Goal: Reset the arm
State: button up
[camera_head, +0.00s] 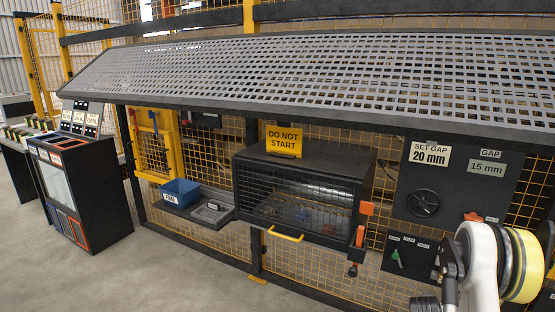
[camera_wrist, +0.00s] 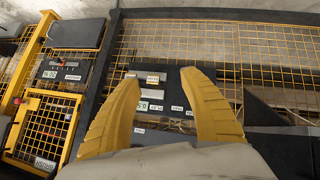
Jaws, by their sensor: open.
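My arm (camera_head: 478,262) shows at the lower right of the head view, with a white link and a yellow and black banded joint. It is in front of the machine's right-hand control panels. My gripper (camera_wrist: 160,78) shows in the wrist view as two yellow ribbed fingers, spread apart with nothing between them. Beyond the fingertips, a dark panel with small white labels (camera_wrist: 152,107) shows, apart from the fingers as far as I can tell. The gripper's fingers cannot be made out in the head view.
A dark guarded cabinet (camera_head: 300,165) bears a yellow "DO NOT START" sign (camera_head: 284,141). A blue bin (camera_head: 180,192) sits on a shelf left of it. A gap panel (camera_head: 428,195) with a handwheel is near my arm. A perforated canopy (camera_head: 300,75) overhangs. Floor (camera_head: 150,270) is clear at the lower left.

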jog(key=s+a+r+n+t+y, duration=0.1)
jog(key=s+a+r+y, duration=0.1)
jog(key=a+r, duration=0.95)
jog(key=s+a+r+n+y, duration=0.1)
jog(key=s+a+r, duration=0.2)
jog(key=a+r, duration=0.8)
jog(key=s+a+r+n+y, duration=0.1)
jog(key=s+a+r, duration=0.3)
jog(key=s, duration=0.6)
jog(key=s+a+r+n+y, duration=0.2)
jog(key=s+a+r, duration=0.1)
jog(key=s+a, duration=0.6)
jog(key=shift+s+a+r+y, duration=0.25)
jog(key=shift+s+r+y, duration=0.15)
jog(key=shift+s, duration=0.8)
